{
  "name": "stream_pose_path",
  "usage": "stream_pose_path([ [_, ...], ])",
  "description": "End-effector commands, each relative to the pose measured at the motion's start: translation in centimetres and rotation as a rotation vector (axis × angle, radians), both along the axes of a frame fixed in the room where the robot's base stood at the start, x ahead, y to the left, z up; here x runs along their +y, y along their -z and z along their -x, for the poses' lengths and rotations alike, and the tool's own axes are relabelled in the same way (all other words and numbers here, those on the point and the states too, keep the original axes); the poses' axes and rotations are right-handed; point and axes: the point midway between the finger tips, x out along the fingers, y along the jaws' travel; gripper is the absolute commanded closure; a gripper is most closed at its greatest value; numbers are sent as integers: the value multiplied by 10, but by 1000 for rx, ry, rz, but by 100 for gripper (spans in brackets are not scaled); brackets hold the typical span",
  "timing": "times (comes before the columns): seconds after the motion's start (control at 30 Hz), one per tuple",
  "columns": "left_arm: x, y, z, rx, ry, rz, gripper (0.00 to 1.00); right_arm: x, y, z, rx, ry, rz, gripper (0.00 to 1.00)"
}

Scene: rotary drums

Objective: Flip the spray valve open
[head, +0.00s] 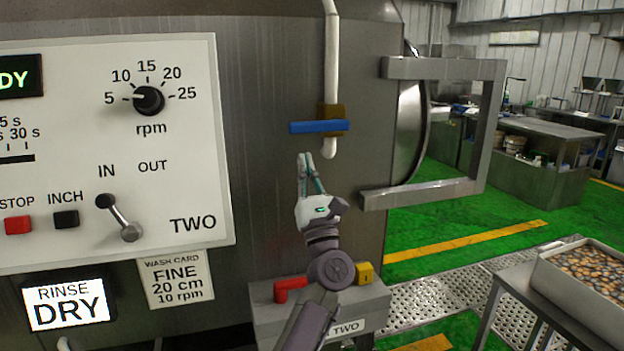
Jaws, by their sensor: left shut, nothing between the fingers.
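The spray valve has a brass body (331,109) on a white vertical pipe (331,55) against the steel drum. Its blue lever (318,126) lies level, crosswise to the pipe, and reaches out mostly to the left of it. My left gripper (306,157) points up just below the lever, left of the pipe's open end. Its fingers are shut with nothing between them. The fingertips look apart from the lever, though the depth between them is hard to judge. My right gripper is not in view.
A control panel (190,210) with a knob (149,100) and an IN/OUT lever (118,217) is at left. A box with a red lever (290,288) and yellow block (365,273) is below. A steel bracket (484,130) juts out right. A stone-filled tray (573,300) stands lower right.

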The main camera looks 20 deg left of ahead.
Motion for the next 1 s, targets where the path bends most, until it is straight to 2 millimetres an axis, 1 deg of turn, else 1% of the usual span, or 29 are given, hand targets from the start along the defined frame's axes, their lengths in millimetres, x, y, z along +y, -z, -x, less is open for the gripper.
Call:
stream_pose_path([
  [0.03,-1,-16,1,-2,1,1,100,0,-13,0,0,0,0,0],
  [0.1,-1,-24,2,-1,1,1,100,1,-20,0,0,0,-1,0],
  [0.23,-1,-34,2,0,1,1,100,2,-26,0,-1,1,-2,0],
  [0.37,-1,-37,2,0,1,0,100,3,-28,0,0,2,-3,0],
  [0.77,-1,-37,1,2,1,-5,100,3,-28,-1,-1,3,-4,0],
  [1.0,0,-41,-9,53,-1,-80,100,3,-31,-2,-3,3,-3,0],
])
